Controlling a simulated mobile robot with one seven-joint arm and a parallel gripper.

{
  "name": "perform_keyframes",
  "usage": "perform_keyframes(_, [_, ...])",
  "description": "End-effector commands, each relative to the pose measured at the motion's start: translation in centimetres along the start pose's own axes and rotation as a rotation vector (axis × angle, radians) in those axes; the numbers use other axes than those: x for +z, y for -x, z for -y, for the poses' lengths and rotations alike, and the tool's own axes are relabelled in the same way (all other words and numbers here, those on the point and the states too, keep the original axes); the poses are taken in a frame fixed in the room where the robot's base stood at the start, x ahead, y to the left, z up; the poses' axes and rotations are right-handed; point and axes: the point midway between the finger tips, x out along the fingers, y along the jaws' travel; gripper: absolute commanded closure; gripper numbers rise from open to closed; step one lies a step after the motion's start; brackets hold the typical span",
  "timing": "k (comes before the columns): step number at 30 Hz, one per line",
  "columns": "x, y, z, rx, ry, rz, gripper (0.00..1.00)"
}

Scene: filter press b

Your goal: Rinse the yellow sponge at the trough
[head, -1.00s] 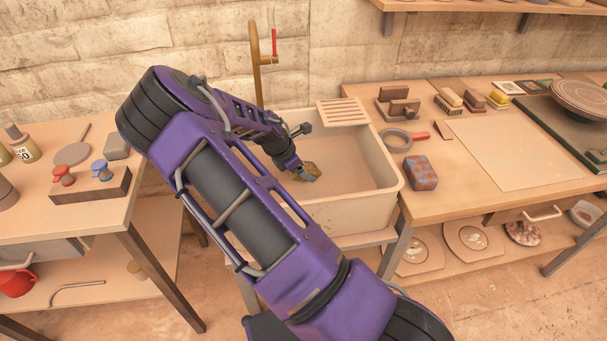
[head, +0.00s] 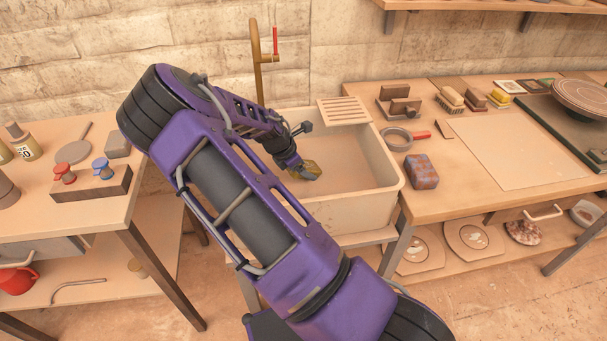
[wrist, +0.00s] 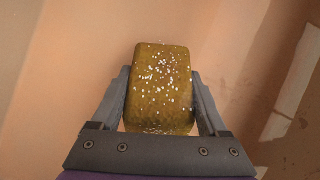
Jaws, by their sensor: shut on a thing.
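The yellow sponge (wrist: 160,105) looks dark and brownish, with small white flecks on its face. In the wrist view it sits between the two fingers of my gripper (wrist: 161,80), which press on its sides. In the head view the sponge (head: 311,171) is small, inside the hollow of the pale trough (head: 345,215) and above its floor. My arm hides the trough's left part. A brass tap (head: 257,75) with a red lever stands behind the trough. I cannot tell whether water runs from it.
A slatted rack (head: 343,110) lies across the trough's back right corner. The right bench (head: 470,205) holds a mottled block (head: 421,172), a red-handled round tool (head: 397,139) and several brushes. The left bench (head: 70,208) carries a block (head: 95,186) with red and blue knobs.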

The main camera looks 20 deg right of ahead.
Motion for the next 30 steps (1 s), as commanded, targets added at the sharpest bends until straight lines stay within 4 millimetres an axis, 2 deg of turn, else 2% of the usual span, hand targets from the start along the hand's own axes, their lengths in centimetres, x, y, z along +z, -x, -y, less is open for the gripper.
perform_keyframes(12, [0.1,0.2,0.0,-0.001,0.000,-0.001,0.76])
perform_keyframes(30, [2.1,4.3,0.0,0.000,-0.001,-0.002,0.76])
